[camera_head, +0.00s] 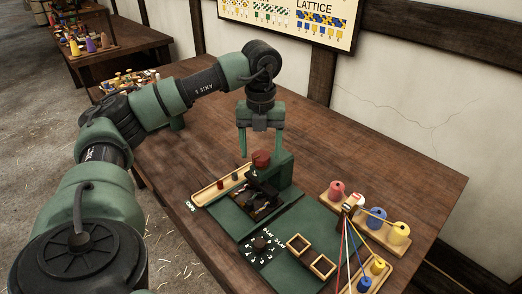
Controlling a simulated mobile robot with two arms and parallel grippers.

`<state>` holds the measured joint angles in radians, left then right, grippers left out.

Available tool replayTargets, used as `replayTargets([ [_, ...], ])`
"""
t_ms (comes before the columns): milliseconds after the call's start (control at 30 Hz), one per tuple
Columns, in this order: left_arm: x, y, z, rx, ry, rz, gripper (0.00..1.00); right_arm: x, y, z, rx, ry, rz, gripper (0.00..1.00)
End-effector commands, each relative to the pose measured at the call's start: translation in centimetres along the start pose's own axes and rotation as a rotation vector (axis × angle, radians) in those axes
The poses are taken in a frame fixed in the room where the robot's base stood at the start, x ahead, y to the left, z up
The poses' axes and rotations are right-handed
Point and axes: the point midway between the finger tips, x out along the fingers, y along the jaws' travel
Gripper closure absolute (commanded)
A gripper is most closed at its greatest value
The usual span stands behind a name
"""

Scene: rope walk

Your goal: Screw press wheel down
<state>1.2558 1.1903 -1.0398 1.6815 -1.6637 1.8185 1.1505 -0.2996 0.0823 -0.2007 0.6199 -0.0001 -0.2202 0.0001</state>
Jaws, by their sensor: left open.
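The press (283,172) stands on the table as a green upright block with dark parts in front of it. A red round piece at its top, which looks like the press wheel (261,159), shows between my fingers. My left gripper (260,150) points straight down over it, with one green finger on each side. The fingers are apart and the gripper is open. I cannot tell whether either finger touches the wheel. Dark, patterned material (262,208) lies below the press head. My right gripper is not in view.
A wooden tray (212,192) with small pegs lies left of the press. Two square wooden frames (298,243) lie on the green mat (300,213). Spools on a wooden rack (375,232) with stretched coloured cords stand at the right. The table's back right is clear.

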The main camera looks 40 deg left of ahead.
Motion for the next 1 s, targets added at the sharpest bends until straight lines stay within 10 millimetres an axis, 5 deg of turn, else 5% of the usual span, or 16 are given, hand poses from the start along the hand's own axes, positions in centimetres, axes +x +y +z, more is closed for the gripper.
replayTargets([
  [367, 1.01, -0.01, -0.05, 0.002, 0.001, -0.001, 0.33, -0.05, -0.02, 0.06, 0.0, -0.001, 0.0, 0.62],
  [600, 0.99, -0.02, -0.05, 0.002, 0.001, -0.001, 0.95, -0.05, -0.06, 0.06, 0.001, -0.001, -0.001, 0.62],
  [1000, 0.93, -0.03, -0.06, 0.074, 0.002, -0.001, 0.96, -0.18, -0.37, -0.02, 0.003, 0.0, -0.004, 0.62],
])
